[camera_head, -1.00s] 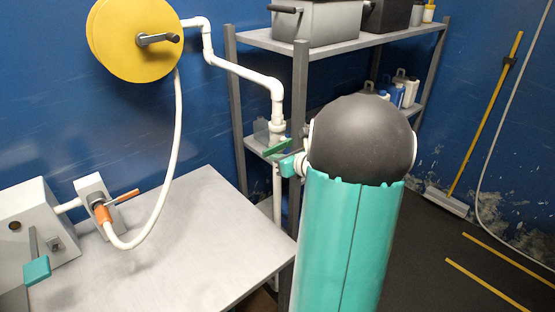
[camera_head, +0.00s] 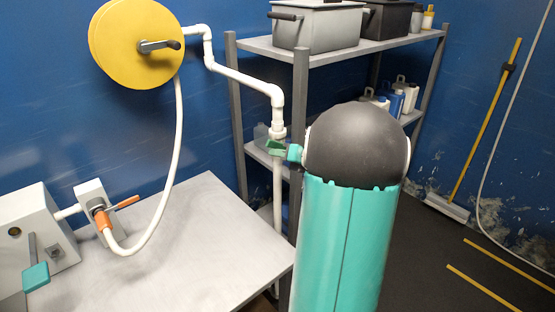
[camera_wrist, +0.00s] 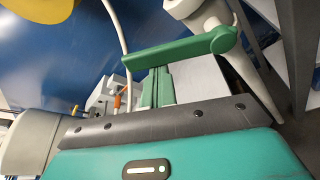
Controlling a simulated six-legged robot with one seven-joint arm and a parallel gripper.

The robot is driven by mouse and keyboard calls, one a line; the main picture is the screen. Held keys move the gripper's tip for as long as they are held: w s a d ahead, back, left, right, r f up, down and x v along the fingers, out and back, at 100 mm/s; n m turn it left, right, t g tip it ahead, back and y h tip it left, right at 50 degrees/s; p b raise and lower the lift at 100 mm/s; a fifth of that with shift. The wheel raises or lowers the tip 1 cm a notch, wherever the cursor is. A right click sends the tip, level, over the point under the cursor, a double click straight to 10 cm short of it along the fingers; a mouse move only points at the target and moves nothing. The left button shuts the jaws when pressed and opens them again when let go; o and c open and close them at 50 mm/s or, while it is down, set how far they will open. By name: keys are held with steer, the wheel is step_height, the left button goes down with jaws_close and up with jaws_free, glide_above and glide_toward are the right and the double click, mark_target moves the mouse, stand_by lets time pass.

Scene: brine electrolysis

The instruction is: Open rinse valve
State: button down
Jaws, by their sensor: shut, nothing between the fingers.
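The rinse valve has a green lever handle (camera_head: 275,147) on the white vertical pipe (camera_head: 277,110), beside the shelf post. In the wrist view the green lever (camera_wrist: 185,52) stretches left from the white pipe (camera_wrist: 205,18) across the upper middle. My gripper (camera_wrist: 158,73) is shut and empty, its green fingers pointing up at the lever's underside. They look to be against or very near the lever; contact is hard to tell. In the head view my teal wrist end reaches the lever from the right, and my arm's dark joint hides part of the shelf.
The metal table (camera_head: 190,250) is mostly bare. A grey shelf (camera_head: 345,48) with bins and bottles stands behind my arm.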

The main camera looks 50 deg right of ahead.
steer(key=r+m, duration=0.1)
steer(key=d+r+m+y, duration=0.1)
steer(key=shift+s+d+m+t, duration=0.1)
steer(key=shift+d+m+t, duration=0.05)
steer(key=shift+m+t, duration=0.2)
steer(key=shift+s+d+r+m+t+y, duration=0.1)
steer(key=shift+d+r+m+t+y, duration=0.1)
steer(key=shift+d+r+m, duration=0.3)
steer(key=shift+s+d+r+m+t+y, duration=0.1)
steer(key=shift+d+r+m+t+y, duration=0.15)
steer(key=shift+d+m, duration=0.5)
steer(key=shift+d+r+m+t+y, duration=0.1)
steer(key=shift+d+r+m+y, duration=0.05)
steer(key=shift+d+r+m, duration=0.4)
steer(key=shift+d, duration=0.1)
steer(key=shift+f, duration=0.1)
